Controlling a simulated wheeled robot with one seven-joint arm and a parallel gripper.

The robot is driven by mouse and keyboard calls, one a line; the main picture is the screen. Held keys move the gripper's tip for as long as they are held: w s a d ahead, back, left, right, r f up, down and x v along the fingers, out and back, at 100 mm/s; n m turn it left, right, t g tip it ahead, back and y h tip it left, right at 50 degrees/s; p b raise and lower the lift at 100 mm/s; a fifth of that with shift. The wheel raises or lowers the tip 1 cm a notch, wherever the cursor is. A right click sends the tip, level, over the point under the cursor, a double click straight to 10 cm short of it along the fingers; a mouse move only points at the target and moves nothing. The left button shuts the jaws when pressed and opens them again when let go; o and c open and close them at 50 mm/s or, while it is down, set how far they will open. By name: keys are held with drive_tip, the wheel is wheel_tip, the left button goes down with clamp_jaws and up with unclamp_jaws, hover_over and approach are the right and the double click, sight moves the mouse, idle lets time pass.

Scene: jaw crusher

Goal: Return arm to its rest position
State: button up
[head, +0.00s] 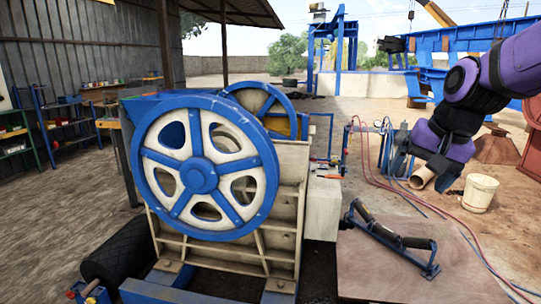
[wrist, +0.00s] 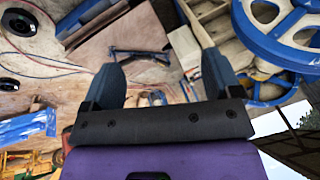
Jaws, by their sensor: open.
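My arm reaches in from the right edge of the head view, with purple and black links. My gripper (head: 424,171) hangs at its end, pointing down, in front of the cylinder and bucket area right of the crusher. In the wrist view my gripper (wrist: 160,78) shows two blue-grey fingers spread apart with nothing held between them. The jaw crusher (head: 285,205), with its blue and white flywheel (head: 203,167), stands left of the gripper and apart from it. The flywheel also shows at the upper right of the wrist view (wrist: 285,42).
A roller frame (head: 391,240) lies on a brown board (head: 375,275) below the gripper. A white bucket (head: 479,193) stands to the right. Red and blue hoses (head: 368,168) run across the ground. Shelves (head: 60,125) line the left wall.

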drive_tip(key=s+d+r+n+t+h, duration=0.1)
drive_tip(key=s+n, duration=0.4)
drive_tip(key=s, duration=1.2)
drive_tip(key=shift+s+d+r+h, duration=0.15)
drive_tip(key=shift+s+d+h, duration=0.15)
drive_tip(key=shift+d, duration=0.2)
